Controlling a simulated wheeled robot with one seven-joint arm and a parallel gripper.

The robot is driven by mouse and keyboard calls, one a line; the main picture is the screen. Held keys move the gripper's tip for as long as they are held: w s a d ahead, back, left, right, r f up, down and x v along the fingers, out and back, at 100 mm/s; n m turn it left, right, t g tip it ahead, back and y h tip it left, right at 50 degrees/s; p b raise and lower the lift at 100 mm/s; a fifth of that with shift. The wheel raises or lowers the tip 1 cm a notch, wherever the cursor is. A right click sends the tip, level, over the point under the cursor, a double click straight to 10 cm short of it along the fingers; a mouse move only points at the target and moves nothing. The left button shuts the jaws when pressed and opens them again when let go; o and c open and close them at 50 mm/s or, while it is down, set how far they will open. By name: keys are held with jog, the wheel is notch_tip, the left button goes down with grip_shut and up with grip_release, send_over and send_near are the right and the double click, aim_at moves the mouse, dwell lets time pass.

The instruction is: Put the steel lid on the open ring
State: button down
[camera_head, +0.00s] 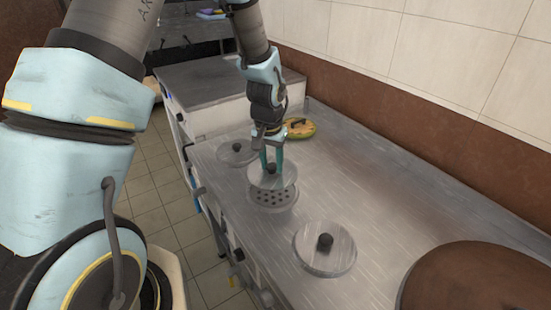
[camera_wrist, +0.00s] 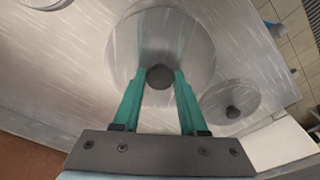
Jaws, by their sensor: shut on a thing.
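The steel lid (camera_head: 270,179) is a round metal disc with a dark knob. My gripper (camera_head: 271,165) is shut on this knob from above; in the wrist view my gripper's green fingers (camera_wrist: 160,77) close on both sides of it, and the lid (camera_wrist: 180,40) spreads beneath. The open ring (camera_head: 273,196) shows as a round spot with dark holes in the steel counter, just below the lid in the head view. The lid appears to hang a little above it and hides its far part. In the wrist view the ring is hidden behind the lid.
A lid with a dark knob (camera_head: 324,249) lies on the counter (camera_head: 355,190) nearer me, and another lid (camera_head: 237,153) lies to the far left. A yellowish oval item (camera_head: 301,128) lies behind my gripper. A large brown round thing (camera_head: 475,282) fills the lower right corner.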

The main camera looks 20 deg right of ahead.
aim_at(272, 173)
jog(key=shift+f+b, duration=1.85)
jog(key=shift+f, duration=0.85)
jog(key=shift+f, duration=0.55)
jog(key=c, duration=0.7)
grip_release()
jog(key=shift+c, duration=0.2)
jog(key=shift+r, duration=0.1)
jog(key=shift+s+a+r+p, duration=0.15)
jog(key=shift+r+p, duration=1.1)
jog(key=shift+r, duration=0.55)
jog(key=shift+s+a+r+p, duration=0.2)
jog(key=shift+r+p, duration=1.1)
jog(key=shift+r, duration=0.5)
jog(key=shift+s+a+r+p, duration=0.1)
jog(key=shift+s+r+p, duration=0.05)
jog(key=shift+r+p, duration=1.4)
jog(key=shift+r+b, duration=0.2)
jog(key=shift+b, duration=0.15)
